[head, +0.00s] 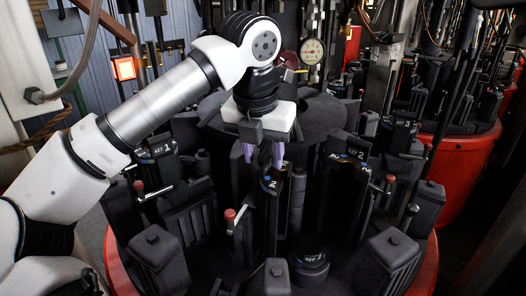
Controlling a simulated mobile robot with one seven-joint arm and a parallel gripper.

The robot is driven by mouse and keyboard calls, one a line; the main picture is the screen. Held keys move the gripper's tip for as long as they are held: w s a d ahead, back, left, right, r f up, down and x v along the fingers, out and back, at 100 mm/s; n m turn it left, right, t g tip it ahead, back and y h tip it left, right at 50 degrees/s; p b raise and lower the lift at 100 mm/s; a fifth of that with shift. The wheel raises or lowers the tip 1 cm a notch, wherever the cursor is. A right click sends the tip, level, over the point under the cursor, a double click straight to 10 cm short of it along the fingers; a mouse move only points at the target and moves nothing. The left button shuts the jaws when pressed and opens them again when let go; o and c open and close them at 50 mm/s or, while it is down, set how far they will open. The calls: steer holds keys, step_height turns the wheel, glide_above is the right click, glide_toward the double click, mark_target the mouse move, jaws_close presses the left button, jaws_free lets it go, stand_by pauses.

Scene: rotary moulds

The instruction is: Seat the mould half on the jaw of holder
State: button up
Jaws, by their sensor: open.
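My gripper (264,158) points down over the middle of the rotary machine, with its two pale purple fingertips apart. It is open. A dark upright mould part marked 2 (270,186) stands just below and between the fingertips. I cannot tell whether the fingers touch it, or whether it is the loose mould half or part of a holder. Dark holder parts stand around it and blend together, so the jaw cannot be made out clearly.
Black blocks with top knobs stand at the front left (157,258) and front right (388,262). A red-knobbed lever (231,215) rises left of the gripper. A pressure gauge (312,50) is behind. A red base (428,272) rings the crowded machine.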

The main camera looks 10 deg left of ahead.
steer(key=shift+f, duration=0.15)
steer(key=p+v, duration=0.8)
steer(key=v, duration=0.6)
steer(key=shift+p, duration=0.4)
steer(key=w+p+v, duration=0.1)
steer(key=p+v, duration=0.2)
steer(key=v, duration=0.4)
steer(key=shift+w+d, duration=0.15)
steer(key=shift+w, duration=0.15)
